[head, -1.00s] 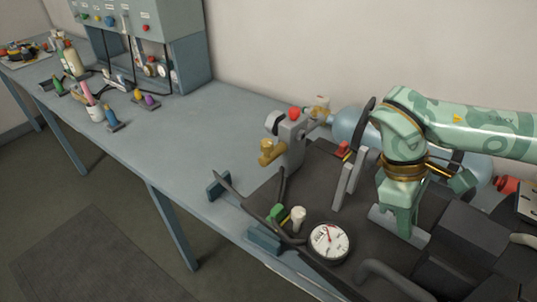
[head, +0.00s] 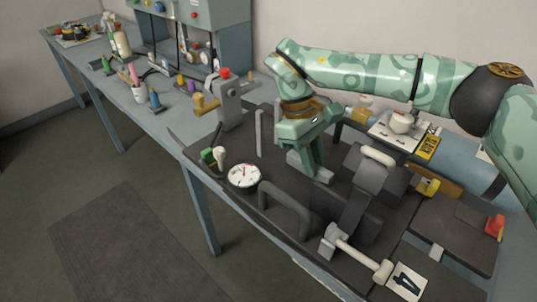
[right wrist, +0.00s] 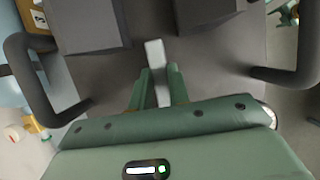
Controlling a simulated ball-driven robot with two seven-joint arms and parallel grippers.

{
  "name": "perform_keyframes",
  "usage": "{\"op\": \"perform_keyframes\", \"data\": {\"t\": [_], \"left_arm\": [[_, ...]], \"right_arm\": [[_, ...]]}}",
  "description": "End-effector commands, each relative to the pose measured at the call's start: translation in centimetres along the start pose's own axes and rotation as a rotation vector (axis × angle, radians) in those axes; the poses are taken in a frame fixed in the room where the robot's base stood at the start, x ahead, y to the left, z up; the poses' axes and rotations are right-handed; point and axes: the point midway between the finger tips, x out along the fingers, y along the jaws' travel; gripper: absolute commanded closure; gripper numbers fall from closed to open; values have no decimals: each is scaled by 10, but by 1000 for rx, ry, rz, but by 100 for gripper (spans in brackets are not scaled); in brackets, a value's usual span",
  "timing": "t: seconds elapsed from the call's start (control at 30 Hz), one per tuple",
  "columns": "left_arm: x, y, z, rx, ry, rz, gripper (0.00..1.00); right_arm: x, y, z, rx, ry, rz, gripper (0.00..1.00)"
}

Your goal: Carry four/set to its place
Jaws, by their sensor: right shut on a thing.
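The breathing set is a dark flat plate (head: 290,222) carrying a round white gauge (head: 244,175), a grey valve block with a red knob (head: 225,73), black loop handles (head: 285,203) and a blue cylinder (head: 462,166). A white tag marked 4 (head: 407,282) shows at its near right. My right gripper (head: 316,171) is shut on a pale grey bar in the middle of the plate. In the right wrist view the bar (right wrist: 155,56) stands between the fingertips (right wrist: 158,78). I cannot tell whether the plate touches the bench. My left gripper is not in view.
The blue-grey bench (head: 190,130) runs to the far left. A cabinet (head: 225,42) with knobs stands at its back. Bottles, a white cup (head: 139,94) and small coloured items stand before it. Dark floor and a mat (head: 135,240) lie in front.

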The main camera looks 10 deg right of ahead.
Motion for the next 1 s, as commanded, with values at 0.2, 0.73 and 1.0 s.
{"op": "perform_keyframes", "data": {"t": [0.2,0.73,1.0], "left_arm": [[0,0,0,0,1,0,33],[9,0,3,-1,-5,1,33],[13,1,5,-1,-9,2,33]], "right_arm": [[-1,1,1,0,3,0,100],[75,71,46,1,1,-3,100],[104,87,50,-1,4,1,100]]}}
